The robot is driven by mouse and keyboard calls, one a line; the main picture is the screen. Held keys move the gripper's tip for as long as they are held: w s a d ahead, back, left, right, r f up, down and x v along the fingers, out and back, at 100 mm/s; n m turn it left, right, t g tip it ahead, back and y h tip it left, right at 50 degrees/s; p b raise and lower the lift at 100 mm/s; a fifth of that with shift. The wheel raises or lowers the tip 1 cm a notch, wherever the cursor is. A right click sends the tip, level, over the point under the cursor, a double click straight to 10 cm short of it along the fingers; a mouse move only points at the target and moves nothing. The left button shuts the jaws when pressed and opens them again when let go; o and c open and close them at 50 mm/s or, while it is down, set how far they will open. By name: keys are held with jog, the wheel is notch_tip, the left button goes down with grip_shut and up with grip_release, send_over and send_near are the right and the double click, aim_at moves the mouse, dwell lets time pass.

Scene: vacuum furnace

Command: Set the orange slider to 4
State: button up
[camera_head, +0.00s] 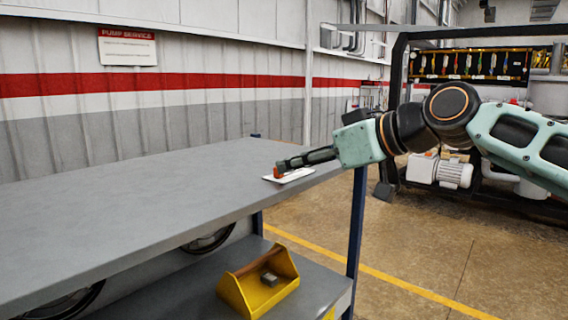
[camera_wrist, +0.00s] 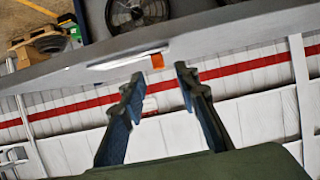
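The orange slider (camera_head: 277,172) is a small block at the near-left end of a white plate (camera_head: 294,176) on the grey workbench top. In the wrist view the orange slider (camera_wrist: 157,61) shows just beyond and between my fingertips, with the white plate (camera_wrist: 115,62) stretching left of it. My gripper (camera_head: 280,166) reaches in low from the right over the plate. In the wrist view my gripper (camera_wrist: 158,78) has its two fingers apart with a clear gap and nothing held. I cannot read any scale marks on the plate.
The workbench top (camera_head: 120,205) is otherwise bare. Its front-right corner lies close under my arm. A yellow tray (camera_head: 235,294) with a small grey block sits on the shelf below. A "PUMP SERVICE" sign (camera_head: 127,48) hangs on the wall behind.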

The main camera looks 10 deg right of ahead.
aim_at(284, 179)
jog(key=shift+x, duration=1.95)
jog(key=shift+c, duration=0.6)
grip_shut()
